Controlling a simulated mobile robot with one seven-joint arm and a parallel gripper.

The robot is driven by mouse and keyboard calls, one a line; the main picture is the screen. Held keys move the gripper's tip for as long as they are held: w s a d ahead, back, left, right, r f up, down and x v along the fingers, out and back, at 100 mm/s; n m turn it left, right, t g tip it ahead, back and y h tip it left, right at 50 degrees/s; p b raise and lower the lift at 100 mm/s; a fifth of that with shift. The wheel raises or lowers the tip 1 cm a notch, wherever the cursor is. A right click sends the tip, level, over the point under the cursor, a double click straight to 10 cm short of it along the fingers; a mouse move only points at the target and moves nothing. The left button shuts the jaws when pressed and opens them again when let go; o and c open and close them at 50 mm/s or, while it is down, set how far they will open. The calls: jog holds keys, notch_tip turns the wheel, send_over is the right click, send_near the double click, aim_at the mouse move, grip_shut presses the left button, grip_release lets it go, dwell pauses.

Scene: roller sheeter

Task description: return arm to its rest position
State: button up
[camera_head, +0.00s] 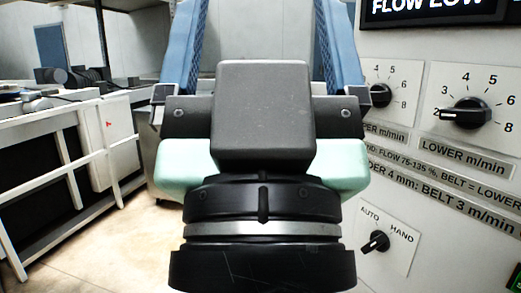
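My gripper (262,25) fills the middle of the head view, seen from behind. It has a dark block on top, a mint-green body and black wrist rings below. Its two blue fingers stand wide apart at the upper left and upper right of the block. No object shows between them, but the fingertips are cut off by the top edge. The wrist hides what lies behind it. The rest of my arm is out of view below, so the arm's full pose cannot be told.
A control panel (420,215) with a "FLOW LOW" display (430,8), dials and an AUTO/HAND switch (376,242) stands close at right. At left is a white-framed bench (62,125) with items on top. Tan floor (125,240) is clear between bench and wrist.

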notch_tip(320, 180, up, 19)
jog(key=p, duration=1.7)
jog(key=shift+a, duration=0.1)
